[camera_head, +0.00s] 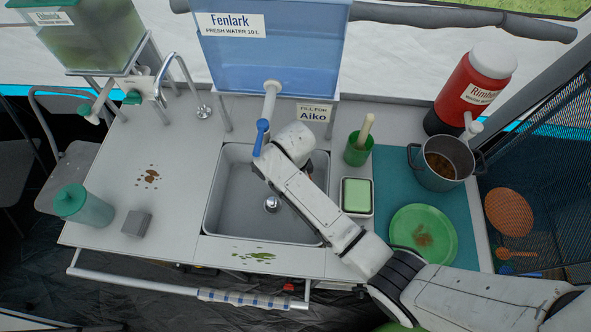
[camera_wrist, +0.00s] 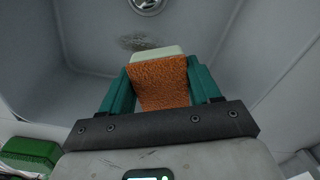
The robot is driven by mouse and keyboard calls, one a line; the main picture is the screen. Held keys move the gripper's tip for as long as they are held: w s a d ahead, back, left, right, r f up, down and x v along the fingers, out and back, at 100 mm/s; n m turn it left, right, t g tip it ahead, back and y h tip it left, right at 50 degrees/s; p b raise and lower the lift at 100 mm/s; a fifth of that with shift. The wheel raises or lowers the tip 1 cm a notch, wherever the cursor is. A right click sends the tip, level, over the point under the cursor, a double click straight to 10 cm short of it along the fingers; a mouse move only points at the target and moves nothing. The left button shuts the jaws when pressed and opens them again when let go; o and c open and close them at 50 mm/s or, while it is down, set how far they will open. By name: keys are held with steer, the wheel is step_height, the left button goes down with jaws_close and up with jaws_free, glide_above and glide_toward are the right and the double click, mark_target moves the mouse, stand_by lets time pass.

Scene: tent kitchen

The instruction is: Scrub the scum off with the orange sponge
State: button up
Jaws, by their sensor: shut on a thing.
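The orange sponge (camera_wrist: 160,82) shows in the wrist view, with a pale layer at its far end. My gripper (camera_wrist: 160,70) is shut on it, one teal finger on each side. A greyish scum patch (camera_wrist: 138,42) lies on the sink surface just beyond the sponge's pale end, near the drain; I cannot tell whether the sponge touches it. In the head view my arm reaches over the grey sink (camera_head: 228,205), and it hides the gripper, the sponge and that patch.
Brown spots (camera_head: 148,177) mark the left counter and green spots (camera_head: 254,256) the front rim. A blue-handled tap (camera_head: 262,135) overhangs the sink's back. A green cup (camera_head: 357,151), a pale green block (camera_head: 357,195), a pot (camera_head: 440,172) and a green plate (camera_head: 423,234) stand right.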

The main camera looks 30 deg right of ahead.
mark_target(293, 224)
steer(key=shift+w+d, duration=0.15)
steer(key=shift+w, duration=0.1)
steer(key=shift+d+f, duration=0.1)
steer(key=shift+f, duration=0.05)
step_height(293, 224, down, 6)
steer(key=b, duration=0.5)
steer(key=shift+f+b, duration=0.55)
steer(key=shift+f, duration=0.3)
stand_by(0.8)
steer(key=shift+s+a+r+p, duration=0.25)
steer(key=shift+s+a+p, duration=0.5)
steer(key=shift+s+p, duration=0.3)
steer(key=shift+s+a+f+p, duration=0.15)
steer(key=shift+s+a+p, duration=0.5)
steer(key=shift+s, duration=0.3)
steer(key=shift+s+a+f+p, duration=0.2)
steer(key=shift+s+a+p, duration=0.45)
steer(key=shift+s, duration=0.25)
steer(key=shift+s+a+f+p, duration=0.15)
steer(key=shift+s+a+p, duration=0.5)
steer(key=shift+s, duration=0.3)
